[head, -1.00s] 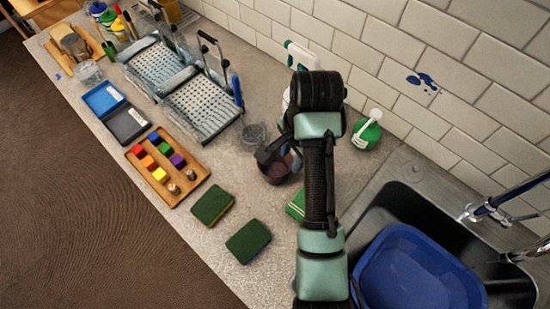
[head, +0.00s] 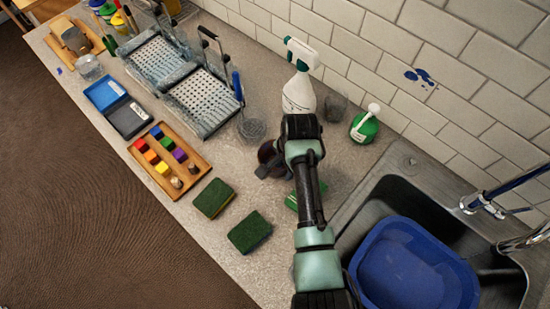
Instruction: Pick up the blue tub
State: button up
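The blue tub (head: 415,268) is a wide blue basin sitting in the sink at the lower right. Its near corner is cut off or close to the lower edge of the view. My gripper (head: 268,168) is over the counter, left of the sink and apart from the tub. It is dark and partly hidden by my arm, so I cannot tell its opening or whether it holds anything.
A white spray bottle (head: 299,92) and a green bottle (head: 364,127) stand near the tiled wall. Green sponges (head: 250,232) and a wooden tray of coloured blocks (head: 190,170) lie left. The tap (head: 490,200) overhangs the sink's right side.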

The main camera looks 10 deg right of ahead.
jog(key=shift+f, duration=0.25)
jog(key=shift+c, duration=0.3)
grip_shut()
